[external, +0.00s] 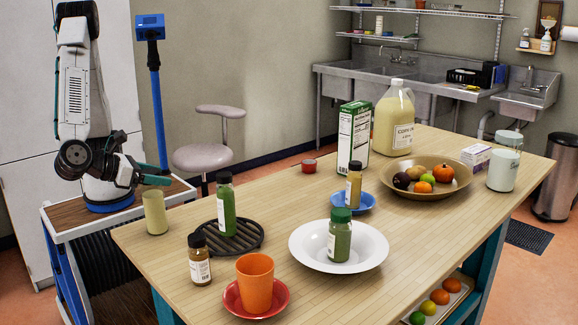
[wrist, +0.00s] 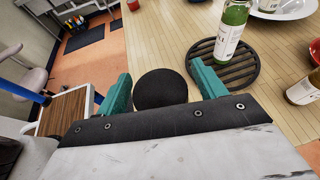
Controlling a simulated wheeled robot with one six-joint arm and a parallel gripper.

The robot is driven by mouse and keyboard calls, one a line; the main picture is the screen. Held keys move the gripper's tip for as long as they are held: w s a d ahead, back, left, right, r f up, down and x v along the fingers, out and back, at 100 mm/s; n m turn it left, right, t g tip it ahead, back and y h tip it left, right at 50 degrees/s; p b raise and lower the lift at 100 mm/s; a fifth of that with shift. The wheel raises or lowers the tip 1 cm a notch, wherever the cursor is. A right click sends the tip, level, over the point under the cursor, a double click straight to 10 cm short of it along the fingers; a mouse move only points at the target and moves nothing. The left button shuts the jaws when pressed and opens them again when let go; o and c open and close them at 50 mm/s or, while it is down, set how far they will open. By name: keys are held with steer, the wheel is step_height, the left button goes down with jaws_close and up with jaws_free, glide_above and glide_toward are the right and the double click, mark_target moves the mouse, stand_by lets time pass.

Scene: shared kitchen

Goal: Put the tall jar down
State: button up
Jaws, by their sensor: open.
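A pale yellow-green cylinder (external: 155,213), which I take for the tall jar, stands upright on the near left corner of the wooden table (external: 290,205). In the wrist view a dark round top (wrist: 160,89), apparently this jar's, shows between my teal fingers. My gripper (external: 152,177) is at the jar's rim height or slightly above, beside the table's left edge. In the wrist view my gripper (wrist: 158,82) is open, with a finger on either side of the round top and small gaps. The jar's side is hidden there.
A black trivet (external: 256,239) with a green bottle (external: 226,206) stands just right of the jar. A small brown bottle (external: 199,262), an orange cup (external: 255,281) on a red saucer and a white bowl (external: 374,253) are nearby. Bare wood lies behind the trivet.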

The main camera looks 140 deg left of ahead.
steer(key=v, duration=1.1)
steer(key=s+a+n+g+h, duration=0.4)
steer(key=s+a+n+h, duration=0.2)
steer(key=s+a+n, duration=0.35)
steer(key=s+d+n+t+h, duration=0.1)
steer(key=s+n+t+h, duration=0.2)
steer(key=s+n+h, duration=0.4)
steer(key=shift+s+d+n, duration=0.2)
steer(key=shift+s+n, duration=1.3)
steer(key=shift+n, duration=0.15)
